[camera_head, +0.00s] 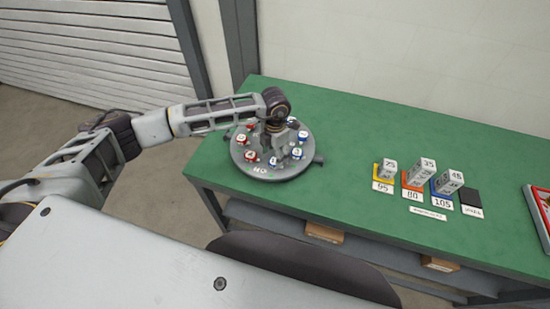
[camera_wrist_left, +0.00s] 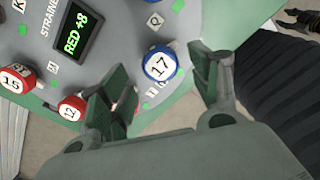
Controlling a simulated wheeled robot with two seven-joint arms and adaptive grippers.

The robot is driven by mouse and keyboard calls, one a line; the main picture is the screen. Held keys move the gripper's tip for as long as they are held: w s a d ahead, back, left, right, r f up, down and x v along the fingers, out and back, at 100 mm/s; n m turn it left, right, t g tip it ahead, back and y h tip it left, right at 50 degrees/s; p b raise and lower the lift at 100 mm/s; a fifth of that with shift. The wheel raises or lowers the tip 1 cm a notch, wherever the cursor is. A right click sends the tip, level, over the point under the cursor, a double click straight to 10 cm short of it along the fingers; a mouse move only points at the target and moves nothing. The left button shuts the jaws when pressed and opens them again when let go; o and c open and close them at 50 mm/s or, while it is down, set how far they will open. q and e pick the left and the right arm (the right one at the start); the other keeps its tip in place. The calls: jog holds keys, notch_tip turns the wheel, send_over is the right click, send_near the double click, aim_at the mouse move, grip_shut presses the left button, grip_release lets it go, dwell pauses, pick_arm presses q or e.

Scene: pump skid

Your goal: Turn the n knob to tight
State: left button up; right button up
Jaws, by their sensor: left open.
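A round grey plate (camera_head: 243,165) with red and blue numbered knobs around its rim stands on the green table. My left gripper (camera_head: 272,148) is over the plate and hides part of it. In the left wrist view the left gripper (camera_wrist_left: 158,85) is open and empty. A blue knob marked 17 (camera_wrist_left: 160,63) shows in the gap between its fingers, with no finger closed on it. Red knobs marked 15 (camera_wrist_left: 15,80) and 12 (camera_wrist_left: 70,108) are to the left. I cannot make out which knob is labelled n. My right gripper is not in view.
A display (camera_wrist_left: 75,32) on the plate reads "RED +8". Numbered grey blocks (camera_head: 420,170) stand on coloured pads at the table's right. A red-edged tray (camera_head: 536,212) lies at the far right. The green table (camera_head: 345,125) is clear between plate and blocks.

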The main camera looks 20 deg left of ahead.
pick_arm(q)
jog(key=shift+f+p, duration=0.3)
jog(key=shift+f, duration=1.6)
jog(key=shift+c, duration=0.2)
jog(key=c, duration=1)
